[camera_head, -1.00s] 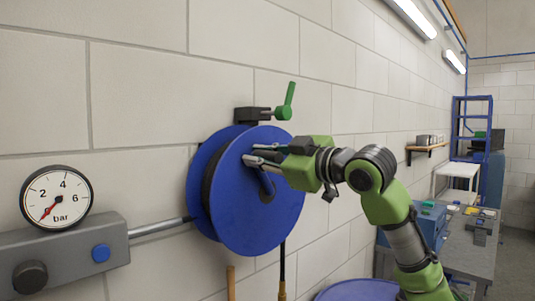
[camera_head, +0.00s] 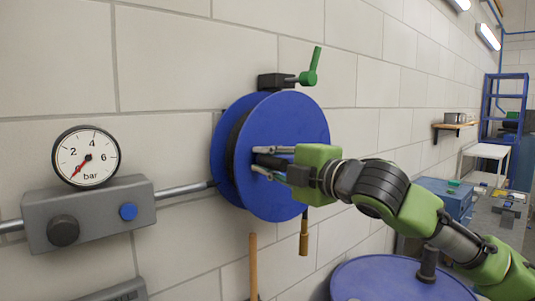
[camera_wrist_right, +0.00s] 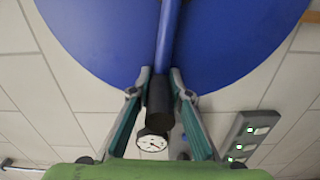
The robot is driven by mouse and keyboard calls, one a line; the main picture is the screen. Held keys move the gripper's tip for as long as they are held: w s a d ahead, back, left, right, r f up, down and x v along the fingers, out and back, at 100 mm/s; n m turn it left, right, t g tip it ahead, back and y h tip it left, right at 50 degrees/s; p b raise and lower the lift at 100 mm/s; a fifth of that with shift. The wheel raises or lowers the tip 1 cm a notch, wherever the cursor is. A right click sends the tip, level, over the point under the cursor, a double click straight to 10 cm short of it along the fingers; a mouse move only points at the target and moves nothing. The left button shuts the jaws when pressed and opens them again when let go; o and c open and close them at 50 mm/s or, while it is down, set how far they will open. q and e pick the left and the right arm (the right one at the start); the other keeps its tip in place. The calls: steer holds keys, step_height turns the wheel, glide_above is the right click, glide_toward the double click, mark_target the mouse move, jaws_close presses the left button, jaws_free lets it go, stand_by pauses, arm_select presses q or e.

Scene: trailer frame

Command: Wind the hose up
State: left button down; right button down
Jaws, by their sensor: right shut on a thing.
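The blue hose reel (camera_head: 300,115) is mounted on the wall, with black hose (camera_head: 236,145) between its two discs. The hose's brass-coloured end (camera_head: 304,234) hangs just below the reel. My right gripper (camera_head: 262,160) is in front of the reel's face, shut on the black crank handle (camera_wrist_right: 160,104). In the right wrist view, the handle sits between the fingers, and the blue crank arm (camera_wrist_right: 168,40) runs from it across the disc. The green valve lever (camera_head: 312,68) points up at the top of the reel. My left gripper is not in view.
A pressure gauge (camera_head: 87,157) and a grey box with knobs (camera_head: 90,210) are on the wall to the left. A wooden handle (camera_head: 253,265) stands below the reel. A blue drum (camera_head: 385,275) is at lower right, below my right arm. A workbench (camera_head: 490,225) stands beyond.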

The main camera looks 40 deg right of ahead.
steer(key=shift+a+f+n, duration=0.1)
steer(key=shift+f+n, duration=0.8)
steer(key=shift+f, duration=0.1)
steer(key=shift+f+b, duration=0.1)
steer(key=shift+b, duration=0.2)
steer(key=c, duration=1.9)
jaws_free()
steer(key=shift+r, duration=0.2)
steer(key=shift+s+r, duration=0.2)
steer(key=shift+s, duration=0.6)
steer(key=shift+s+d+f, duration=0.2)
steer(key=shift+s, duration=0.45)
steer(key=shift+s+d+f, duration=0.1)
steer(key=shift+s+d, duration=0.1)
steer(key=shift+s, duration=2.1)
steer(key=shift+s+d, duration=0.15)
steer(key=shift+s, duration=2.1)
